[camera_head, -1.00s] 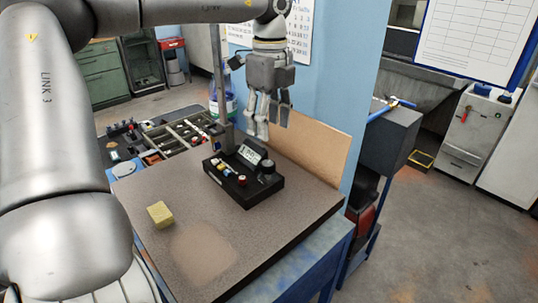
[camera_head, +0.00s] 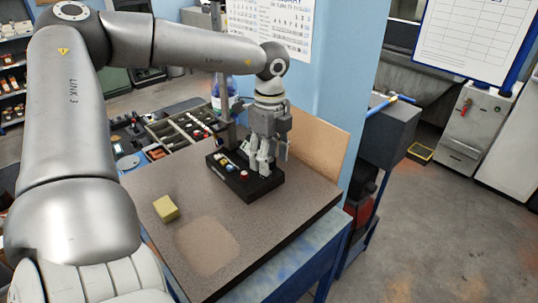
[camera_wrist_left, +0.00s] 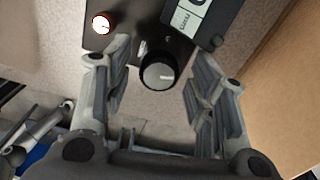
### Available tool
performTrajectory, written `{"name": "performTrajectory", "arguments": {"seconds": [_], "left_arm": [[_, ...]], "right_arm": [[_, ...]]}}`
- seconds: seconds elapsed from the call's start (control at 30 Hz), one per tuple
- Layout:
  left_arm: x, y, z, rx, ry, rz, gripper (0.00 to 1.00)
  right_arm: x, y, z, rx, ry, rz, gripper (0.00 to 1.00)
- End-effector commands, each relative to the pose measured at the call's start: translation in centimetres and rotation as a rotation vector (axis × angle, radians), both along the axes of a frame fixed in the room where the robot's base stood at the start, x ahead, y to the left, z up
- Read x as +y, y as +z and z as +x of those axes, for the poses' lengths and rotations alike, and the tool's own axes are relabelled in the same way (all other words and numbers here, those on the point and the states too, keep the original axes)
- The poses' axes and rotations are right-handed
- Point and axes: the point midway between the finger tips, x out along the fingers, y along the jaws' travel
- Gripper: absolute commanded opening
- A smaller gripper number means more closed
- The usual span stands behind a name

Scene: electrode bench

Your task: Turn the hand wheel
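The hand wheel (camera_wrist_left: 158,72) is a round black knob with a white mark on top, at the edge of the black control box (camera_head: 240,187) on the bench. In the head view the knob is hidden by the fingers. My left gripper (camera_head: 263,164) points down over the box's right end. In the left wrist view its fingers are open, one on each side of the knob, with a gap on both sides. I cannot tell whether the fingertips reach down beside it. My right gripper is not in view.
A yellow block (camera_head: 166,208) lies on the bench top (camera_head: 265,225). A cardboard panel (camera_head: 322,146) stands close behind the gripper. A sorting tray (camera_head: 158,131) and a bottle stand behind the box.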

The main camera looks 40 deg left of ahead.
Motion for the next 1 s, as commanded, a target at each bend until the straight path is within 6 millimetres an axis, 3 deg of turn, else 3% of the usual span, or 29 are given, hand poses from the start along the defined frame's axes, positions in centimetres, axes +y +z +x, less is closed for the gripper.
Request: {"name": "performTrajectory", "arguments": {"seconds": [0.03,0.33,0.63,1.0], "left_arm": [[0.0,0.0,0.0,0.0,0.0,0.0,0.42],[0.0,0.0,0.0,0.0,0.0,0.0,0.05],[0.0,-0.2,0.0,-0.002,-0.045,0.002,0.05],[0.0,-0.4,0.1,-0.004,-0.301,0.004,0.05]], "right_arm": [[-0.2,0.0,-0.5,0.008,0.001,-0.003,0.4],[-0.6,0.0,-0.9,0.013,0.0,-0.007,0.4],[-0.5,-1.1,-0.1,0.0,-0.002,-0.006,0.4],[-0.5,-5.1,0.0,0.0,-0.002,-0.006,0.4]]}}
